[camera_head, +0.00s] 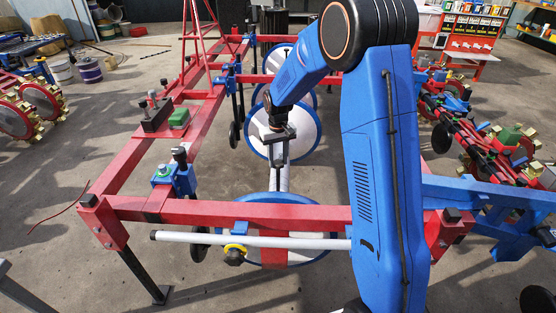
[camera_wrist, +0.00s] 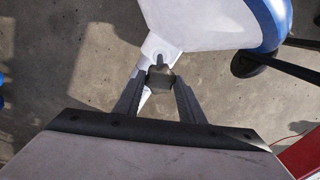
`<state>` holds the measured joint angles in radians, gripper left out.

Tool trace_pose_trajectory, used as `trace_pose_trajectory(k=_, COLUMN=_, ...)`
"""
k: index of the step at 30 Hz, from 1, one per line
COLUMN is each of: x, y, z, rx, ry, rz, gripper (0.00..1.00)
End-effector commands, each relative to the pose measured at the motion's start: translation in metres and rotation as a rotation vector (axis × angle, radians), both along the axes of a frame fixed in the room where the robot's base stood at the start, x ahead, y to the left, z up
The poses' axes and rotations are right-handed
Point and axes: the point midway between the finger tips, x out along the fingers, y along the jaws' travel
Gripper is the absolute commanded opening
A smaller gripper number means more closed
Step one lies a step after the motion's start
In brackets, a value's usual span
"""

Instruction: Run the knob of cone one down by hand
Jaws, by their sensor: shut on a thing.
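My gripper (camera_wrist: 160,92) is shut on a dark knob (camera_wrist: 160,77) in the wrist view. The knob sits at the narrow grey-white end of a white cone (camera_wrist: 200,18) with a blue rim. In the head view my gripper (camera_head: 279,150) reaches down in front of a white disc-like cone (camera_head: 302,140) with a blue rim, inside the red frame. The gripped knob is not clear in the head view. I cannot tell from any marking which cone is number one.
A red beam (camera_head: 300,216) crosses the front, with a pale rod (camera_head: 195,237) and a black knob with a yellow ring (camera_head: 234,255) below it. A nearer blue-rimmed cone (camera_head: 272,202) is partly behind the beam. Blue brackets (camera_head: 175,181) stand left. Concrete floor lies below.

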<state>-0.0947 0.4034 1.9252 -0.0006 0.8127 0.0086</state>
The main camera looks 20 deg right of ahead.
Motion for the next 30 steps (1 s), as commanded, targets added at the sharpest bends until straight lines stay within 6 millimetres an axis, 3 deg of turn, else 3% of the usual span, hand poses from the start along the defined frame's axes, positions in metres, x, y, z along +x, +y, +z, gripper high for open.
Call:
trace_pose_trajectory(k=2, x=0.001, y=0.000, z=0.001, rx=0.000, ry=-0.001, rz=0.000, gripper=0.14)
trace_pose_trajectory(k=3, x=0.001, y=0.000, z=0.001, rx=0.000, ry=-0.001, rz=0.000, gripper=0.39)
trace_pose_trajectory(k=5, x=0.001, y=0.000, z=0.001, rx=0.000, ry=-0.001, rz=0.001, gripper=0.53)
trace_pose_trajectory(k=6, x=0.000, y=0.000, z=0.001, rx=0.000, ry=-0.001, rz=0.001, gripper=0.55)
trace_pose_trajectory(k=17, x=0.001, y=0.000, z=0.005, rx=0.000, ry=-0.002, rz=0.001, gripper=0.55)
trace_pose_trajectory(k=23, x=0.000, y=0.000, z=0.032, rx=0.000, ry=-0.003, rz=0.001, gripper=0.55)
trace_pose_trajectory(k=30, x=0.001, y=0.000, z=0.080, rx=0.000, ry=-0.004, rz=0.001, gripper=0.55)
